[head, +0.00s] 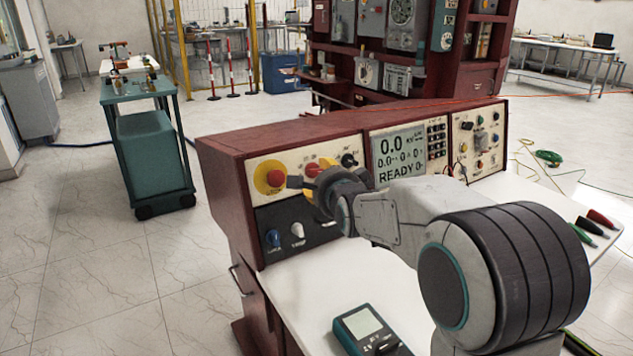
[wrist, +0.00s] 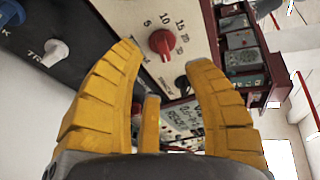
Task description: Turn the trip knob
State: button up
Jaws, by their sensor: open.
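The trip knob (head: 297,230) is a small white knob on the dark lower panel of the console. In the head view it sits just below and left of my gripper (head: 308,185). In the wrist view the white trip knob (wrist: 56,50) lies at the upper left, outside the left finger, with part of its label readable beside it. My gripper (wrist: 164,52) has its yellow fingers spread apart with nothing held between them. The gap between the fingers faces a red dial knob (wrist: 162,42) on the cream panel, not the trip knob.
A blue knob (head: 273,238) sits left of the trip knob. Above are a red button on a yellow disc (head: 274,178) and a display (head: 400,152) reading READY. A handheld meter (head: 367,330) lies on the white desktop, which is mostly clear.

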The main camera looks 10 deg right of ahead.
aim_at(316, 174)
jog(key=shift+x, duration=3.25)
jog(key=shift+o, duration=0.3)
grip_shut()
